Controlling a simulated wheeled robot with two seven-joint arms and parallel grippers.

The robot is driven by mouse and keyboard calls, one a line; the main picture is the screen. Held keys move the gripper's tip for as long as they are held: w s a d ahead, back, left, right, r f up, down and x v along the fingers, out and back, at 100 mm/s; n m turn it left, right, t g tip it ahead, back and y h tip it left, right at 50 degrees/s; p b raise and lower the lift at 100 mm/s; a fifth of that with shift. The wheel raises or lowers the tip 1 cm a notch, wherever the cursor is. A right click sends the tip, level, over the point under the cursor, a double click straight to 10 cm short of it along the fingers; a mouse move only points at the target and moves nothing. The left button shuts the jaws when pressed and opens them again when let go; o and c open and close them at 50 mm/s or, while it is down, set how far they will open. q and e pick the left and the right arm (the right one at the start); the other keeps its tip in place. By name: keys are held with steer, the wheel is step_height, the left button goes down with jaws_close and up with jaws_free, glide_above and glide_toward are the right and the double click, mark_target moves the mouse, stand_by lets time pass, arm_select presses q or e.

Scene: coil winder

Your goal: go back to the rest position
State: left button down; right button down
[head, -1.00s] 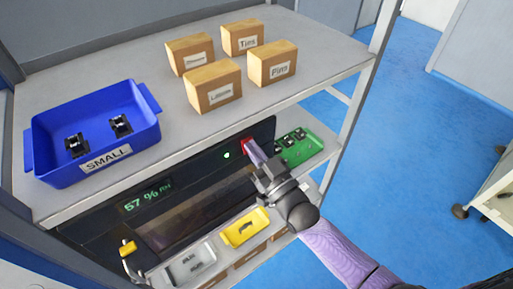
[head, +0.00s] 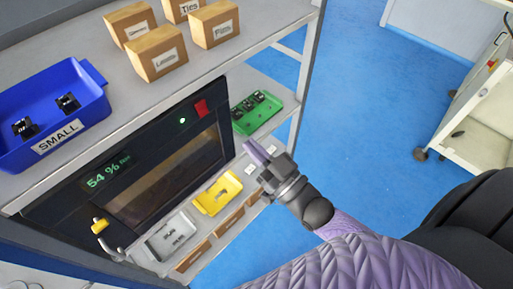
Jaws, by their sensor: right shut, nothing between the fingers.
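My right gripper (head: 256,153) is shut and empty. It hangs in front of the shelf unit, to the right of the dark machine (head: 160,180) and apart from its red button (head: 201,107). In the picture it lies just below the green tray (head: 257,112). My right arm comes in from the lower right. A green light (head: 182,121) glows on the machine, and its display (head: 108,171) reads 54 %. My left gripper is not in view.
The upper shelf holds a blue bin (head: 60,112) marked SMALL with black parts, and several labelled boxes (head: 157,56). A yellow tray (head: 218,193) and a grey tray (head: 172,236) sit below the machine. Blue floor (head: 345,110) is open to the right, before a white cart (head: 485,110).

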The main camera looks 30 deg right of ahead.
steer(key=shift+s, duration=0.15)
stand_by(0.3)
